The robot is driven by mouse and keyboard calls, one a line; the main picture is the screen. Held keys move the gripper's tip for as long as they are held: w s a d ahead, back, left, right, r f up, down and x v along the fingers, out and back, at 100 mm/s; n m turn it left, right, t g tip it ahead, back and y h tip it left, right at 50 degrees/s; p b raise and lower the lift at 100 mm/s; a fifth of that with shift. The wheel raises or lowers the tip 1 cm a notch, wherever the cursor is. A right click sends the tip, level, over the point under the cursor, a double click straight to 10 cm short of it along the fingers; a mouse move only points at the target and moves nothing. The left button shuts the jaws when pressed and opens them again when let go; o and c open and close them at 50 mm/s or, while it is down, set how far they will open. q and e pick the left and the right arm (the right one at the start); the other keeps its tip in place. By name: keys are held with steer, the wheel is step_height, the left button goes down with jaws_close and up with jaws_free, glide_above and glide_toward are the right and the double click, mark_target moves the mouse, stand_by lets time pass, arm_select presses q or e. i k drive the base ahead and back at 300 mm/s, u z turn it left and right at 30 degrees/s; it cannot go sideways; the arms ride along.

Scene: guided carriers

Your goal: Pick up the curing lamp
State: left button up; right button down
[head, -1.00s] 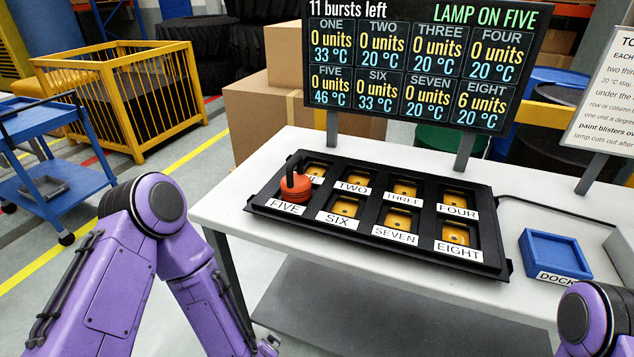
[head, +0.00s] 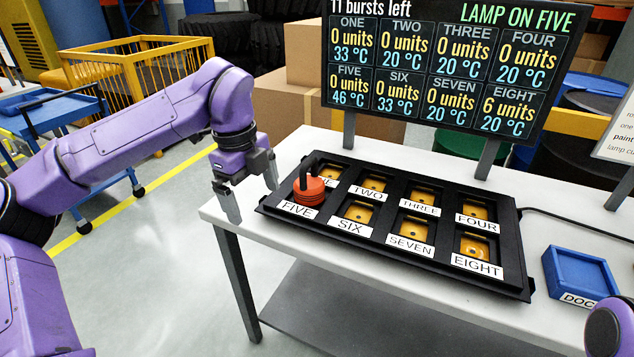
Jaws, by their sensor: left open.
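The curing lamp (head: 309,189) is an orange-red round body with a black handle on top. It sits on the cell labelled FIVE at the near left of the black tray (head: 380,249). My left gripper (head: 252,203) is open and empty, fingers pointing down, just left of the lamp and apart from it, by the table's left edge. The board (head: 440,60) reads "LAMP ON FIVE", "11 bursts left", FIVE at 46 °C and EIGHT at 6 units. My right gripper is out of view; a purple part of my right arm shows at the bottom right corner.
The tray's other cells hold yellow pieces. A blue dock (head: 580,275) stands on the white table (head: 315,260) to the right. The board's posts rise behind the tray. A blue cart (head: 75,125) and yellow cage (head: 140,70) stand at the left. The table front is clear.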

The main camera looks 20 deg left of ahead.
mark_target(309, 189)
steer(key=i, duration=0.85)
steer(key=u, duration=0.05)
